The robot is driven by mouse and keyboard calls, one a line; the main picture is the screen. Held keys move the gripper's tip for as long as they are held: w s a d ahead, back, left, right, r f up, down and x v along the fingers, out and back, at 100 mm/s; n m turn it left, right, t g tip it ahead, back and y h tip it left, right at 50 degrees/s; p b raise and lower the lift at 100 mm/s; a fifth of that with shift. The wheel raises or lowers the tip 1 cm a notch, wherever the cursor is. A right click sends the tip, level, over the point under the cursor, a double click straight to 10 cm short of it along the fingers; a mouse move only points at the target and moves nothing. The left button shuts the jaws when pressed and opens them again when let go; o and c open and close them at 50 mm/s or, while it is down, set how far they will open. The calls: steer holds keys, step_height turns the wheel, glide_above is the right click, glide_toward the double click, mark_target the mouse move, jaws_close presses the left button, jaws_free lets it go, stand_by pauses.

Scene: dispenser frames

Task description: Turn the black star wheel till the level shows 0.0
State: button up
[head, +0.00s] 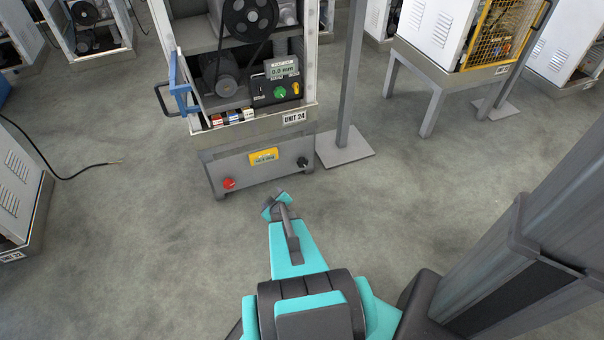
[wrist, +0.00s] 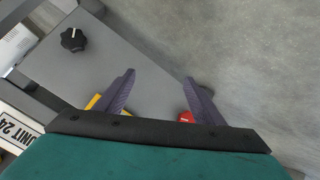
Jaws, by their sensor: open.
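The black star wheel (head: 303,163) sits at the right end of the grey lower panel of the UNIT 24 frame. In the wrist view the star wheel (wrist: 73,39) is at upper left, lobed, with a white mark. A yellow plate (head: 263,157) with a small greenish display is mid-panel; its reading is too small to make out. In the wrist view a finger partly hides the yellow plate (wrist: 95,101). My gripper (head: 276,202) is in front of the panel, below the wheel in the picture. In the wrist view my gripper (wrist: 159,76) is open, empty and apart from the wheel.
A red knob (head: 229,183) is at the panel's left end. Above the panel, a grey display (head: 282,68) reads 0.0 mm, with green and yellow controls below it. A blue-and-black handle (head: 180,88) juts out at left. A grey post (head: 348,80) stands at right. Floor in front is clear.

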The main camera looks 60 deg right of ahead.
steer(key=s+d+f+t+h+b, duration=0.1)
steer(key=s+d+t+b, duration=0.15)
steer(key=d, duration=0.35)
steer(key=s+d+f+t+h+b, duration=0.1)
steer(key=s+d+b, duration=0.1)
steer(key=d+b, duration=0.25)
steer(key=n+t+h+b, duration=0.2)
steer(key=n+t+b, duration=0.1)
steer(key=b, duration=0.1)
glide_toward(303, 164)
steer(key=v, duration=0.4)
steer(key=shift+s+d, duration=0.1)
steer(key=shift+s, duration=0.1)
steer(key=b+x, duration=0.4)
steer(key=x, duration=0.8)
steer(key=shift+w+d+f, duration=0.1)
steer(key=shift+w+f, duration=0.1)
steer(key=shift+w, duration=0.1)
steer(key=shift+w+d+r+b, duration=0.15)
steer(key=shift+w+d+b, duration=0.25)
steer(key=shift+w, duration=0.1)
